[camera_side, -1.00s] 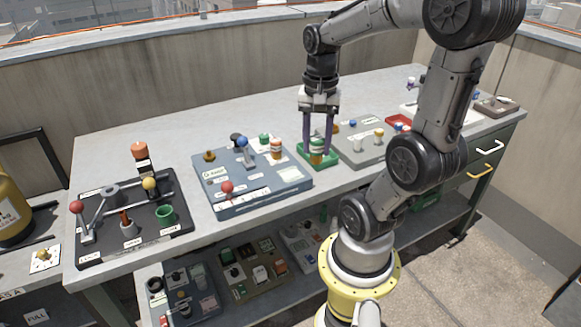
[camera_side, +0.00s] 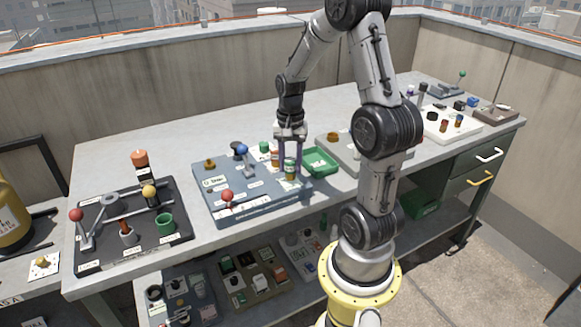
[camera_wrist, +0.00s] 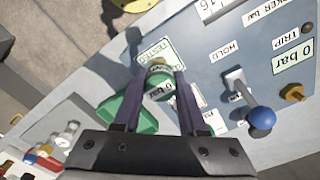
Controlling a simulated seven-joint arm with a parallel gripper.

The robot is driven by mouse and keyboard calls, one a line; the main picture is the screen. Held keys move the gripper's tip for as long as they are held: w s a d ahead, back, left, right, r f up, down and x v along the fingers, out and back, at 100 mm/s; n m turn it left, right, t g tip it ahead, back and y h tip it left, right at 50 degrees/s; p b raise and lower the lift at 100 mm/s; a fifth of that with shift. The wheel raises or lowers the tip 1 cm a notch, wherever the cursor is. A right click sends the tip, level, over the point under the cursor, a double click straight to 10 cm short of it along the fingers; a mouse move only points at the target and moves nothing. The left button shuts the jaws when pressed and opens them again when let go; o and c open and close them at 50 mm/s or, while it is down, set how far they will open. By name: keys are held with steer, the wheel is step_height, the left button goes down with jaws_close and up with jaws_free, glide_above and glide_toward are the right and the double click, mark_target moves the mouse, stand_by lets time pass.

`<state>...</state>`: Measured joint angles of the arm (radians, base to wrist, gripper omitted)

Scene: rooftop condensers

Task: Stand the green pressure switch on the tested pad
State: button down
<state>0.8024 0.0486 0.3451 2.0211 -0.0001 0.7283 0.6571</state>
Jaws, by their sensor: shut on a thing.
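The green pressure switch (camera_side: 290,170) is between the fingers of my gripper (camera_side: 290,165), upright, over the right end of the blue-grey board (camera_side: 238,202). The tested pad (camera_wrist: 173,52), a pale green-edged patch with the word TESTED, shows just beyond the switch. The switch covers part of it. I cannot tell whether its base touches the board.
The empty green tray (camera_side: 321,162) lies right of the board. An orange-and-white switch (camera_side: 275,158) and a green-and-white one (camera_side: 264,148) stand close behind and left of my gripper. A blue-knobbed lever (camera_side: 241,151) and red-knobbed lever (camera_side: 227,195) rise from the board.

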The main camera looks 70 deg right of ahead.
steer(key=shift+f, duration=0.6)
steer(key=shift+f, duration=0.15)
steer(key=shift+c, duration=2.3)
jaws_free()
